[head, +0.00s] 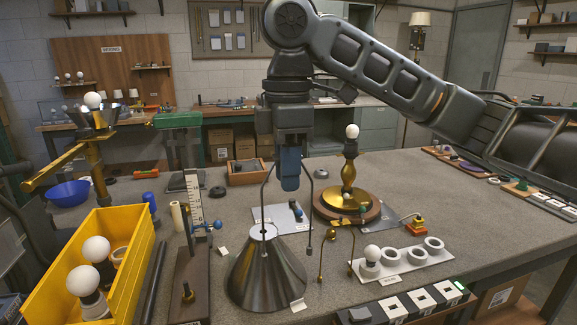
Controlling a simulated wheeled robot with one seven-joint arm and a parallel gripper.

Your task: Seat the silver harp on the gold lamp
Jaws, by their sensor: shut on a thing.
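The silver harp (309,225) is a thin grey wire loop that hangs upright with its two legs pointing down. My gripper (290,186) has blue fingers and is shut on the top of this harp. The harp's left leg overlaps the top of a silver cone shade (265,275) in the picture; I cannot tell whether they touch. The gold lamp (347,204) stands to the right of my gripper on a round brown base, with a dark and gold stem and a white bulb (352,131) on top. The harp is apart from the lamp. The fingers hide the harp's top.
A gold wire arch (322,262) stands in front of the lamp. A white strip (410,262) holds a bulb and rings at right. A yellow bin (130,270) with bulbs and an upright ruler (194,205) are at left.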

